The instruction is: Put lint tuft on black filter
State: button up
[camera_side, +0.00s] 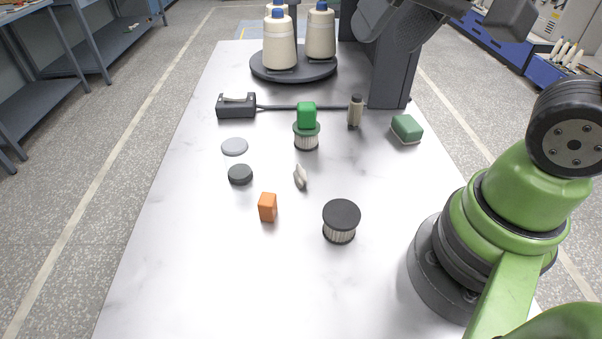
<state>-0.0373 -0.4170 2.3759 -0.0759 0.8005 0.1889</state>
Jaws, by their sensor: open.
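The lint tuft (300,177) appears to be the small grey-white piece on the white table, left of and farther back than the black filter. The black filter (341,219) stands upright at the front middle, with a flat black cap and pale pleated sides. Its top is bare. The lint tuft and black filter are clearly apart. My gripper is outside the picture; only part of my green arm shows at the right.
A green block (307,114) sits on a second, green-capped filter (306,139). Nearby are an orange block (268,207), a dark disc (240,174), a light grey disc (234,146), a small bottle (355,111) and a green pad (406,129). The front left table is clear.

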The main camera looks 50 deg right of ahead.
aim_at(300, 170)
jog(key=w+f+g, duration=0.1)
jog(key=w+f, duration=0.3)
jog(key=f, duration=0.4)
jog(key=w+a+f+m+g+h, duration=0.1)
jog(key=w+f+g, duration=0.1)
jog(key=w+f, duration=0.2)
jog(key=w+f+g+h, duration=0.1)
jog(key=w+f, duration=0.3)
jog(key=f, duration=0.7)
jog(key=shift+w+a+f+m, duration=0.15)
jog(key=shift+f+m, duration=0.15)
jog(key=shift+m, duration=0.1)
jog(key=shift+w+d+f, duration=0.1)
jog(key=shift+d+f, duration=0.05)
jog(key=shift+f, duration=0.8)
jog(key=shift+w+d+f, duration=0.1)
jog(key=shift+d+f, duration=0.05)
jog(key=shift+f, duration=0.85)
jog(key=shift+w+d+f, duration=0.1)
jog(key=shift+d+f, duration=0.05)
jog(key=shift+f, duration=0.8)
grip_shut()
